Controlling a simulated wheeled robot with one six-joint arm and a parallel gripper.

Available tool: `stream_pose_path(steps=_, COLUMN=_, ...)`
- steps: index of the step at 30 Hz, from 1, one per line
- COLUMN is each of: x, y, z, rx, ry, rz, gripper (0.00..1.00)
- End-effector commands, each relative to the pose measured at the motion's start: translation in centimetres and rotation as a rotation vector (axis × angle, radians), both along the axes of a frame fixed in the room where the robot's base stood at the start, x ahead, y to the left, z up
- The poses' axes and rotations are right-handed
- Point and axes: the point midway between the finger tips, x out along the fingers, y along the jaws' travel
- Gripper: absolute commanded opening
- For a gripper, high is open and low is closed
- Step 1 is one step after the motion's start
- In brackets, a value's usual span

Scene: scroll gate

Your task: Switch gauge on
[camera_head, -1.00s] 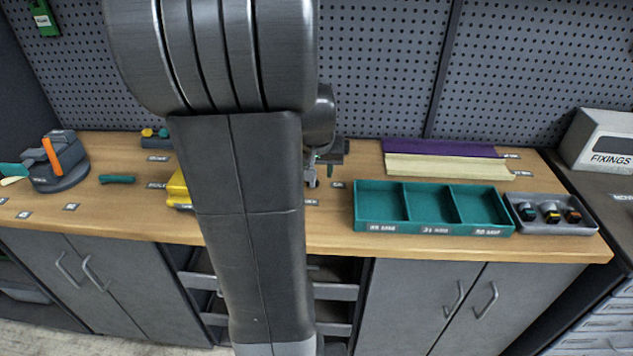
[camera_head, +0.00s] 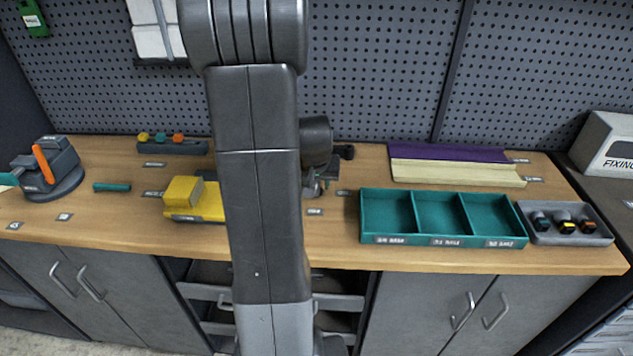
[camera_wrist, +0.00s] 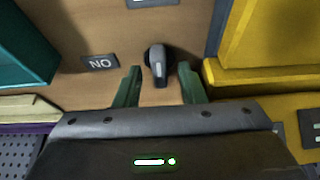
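A dark rotary switch with a grey lever (camera_wrist: 158,66) sits on the wooden bench in the wrist view, between my fingertips and slightly ahead of them. My gripper (camera_wrist: 159,82) is open; its two green fingers stand apart on either side of the switch, with visible gaps. A dark label reading "NO" in this view (camera_wrist: 99,62) lies to the left, and another label (camera_wrist: 150,2) is cut off at the top. In the head view my gripper (camera_head: 316,187) is small and partly hidden by my arm. I cannot tell which thing is the gauge.
A yellow block-like unit (camera_head: 193,202) stands left of my arm and close to my gripper, right in the wrist view (camera_wrist: 265,78). A teal three-part tray (camera_head: 445,241) lies to the right. A grey tray of small knobs (camera_head: 567,238) is beyond it.

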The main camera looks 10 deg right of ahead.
Motion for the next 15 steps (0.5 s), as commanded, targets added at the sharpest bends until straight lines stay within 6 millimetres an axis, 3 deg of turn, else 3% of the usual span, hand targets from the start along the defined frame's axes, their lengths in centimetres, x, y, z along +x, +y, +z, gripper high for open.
stream_pose_path(steps=1, x=0.0, y=0.0, z=0.01, rx=0.0, ry=0.0, rz=0.0, gripper=0.36)
stream_pose_path(steps=6, x=0.0, y=0.01, z=0.01, rx=0.0, ry=0.0, rz=0.0, gripper=0.03)
stream_pose_path(steps=7, x=0.0, y=0.01, z=0.01, rx=0.0, ry=0.0, rz=0.0, gripper=0.0)
stream_pose_path(steps=15, x=-0.01, y=-0.02, z=0.04, rx=0.0, ry=0.0, rz=0.011, gripper=0.0)
